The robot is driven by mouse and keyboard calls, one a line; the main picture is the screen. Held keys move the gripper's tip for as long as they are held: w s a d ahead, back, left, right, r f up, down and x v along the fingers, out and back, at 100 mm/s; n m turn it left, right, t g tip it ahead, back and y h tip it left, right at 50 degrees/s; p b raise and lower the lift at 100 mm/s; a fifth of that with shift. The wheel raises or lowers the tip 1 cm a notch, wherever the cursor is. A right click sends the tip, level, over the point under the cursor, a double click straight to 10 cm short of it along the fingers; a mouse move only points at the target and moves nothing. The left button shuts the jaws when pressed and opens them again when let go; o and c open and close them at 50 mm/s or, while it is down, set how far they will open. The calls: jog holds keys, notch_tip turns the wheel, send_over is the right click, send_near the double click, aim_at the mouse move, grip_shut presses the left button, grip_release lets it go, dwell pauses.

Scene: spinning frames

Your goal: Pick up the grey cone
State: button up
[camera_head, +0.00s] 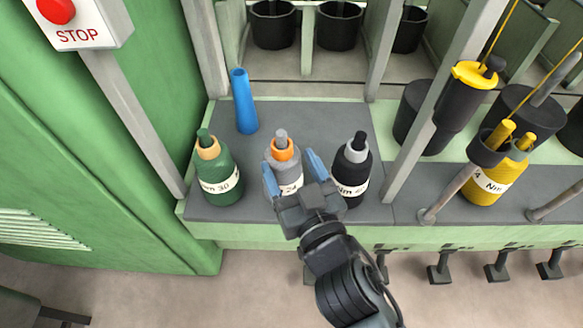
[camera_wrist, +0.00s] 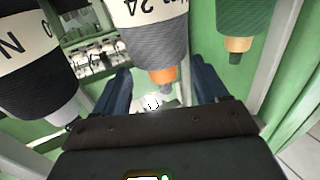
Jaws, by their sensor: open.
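The grey cone (camera_head: 287,174) stands upright on the grey shelf, with an orange neck, a grey tip and a label reading 24. It also shows upside down in the wrist view (camera_wrist: 158,45). My gripper (camera_head: 293,168) is open, its blue fingers appearing on either side of the grey cone in the head view. In the wrist view my gripper (camera_wrist: 162,82) has its fingers to the left and right of the orange neck. I see no clear contact. My gripper hides part of the cone's lower right side.
A green cone (camera_head: 222,182) stands left of the grey one, a black cone (camera_head: 350,172) close on the right. A blue tube (camera_head: 243,103) stands behind. A grey post (camera_head: 440,105) rises farther right, near a yellow cone (camera_head: 482,186).

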aim_at(279, 143)
jog(key=shift+p+x, duration=0.6)
jog(key=shift+x, duration=2.55)
jog(key=shift+c, duration=0.4)
grip_shut()
jog(key=shift+r, duration=0.1)
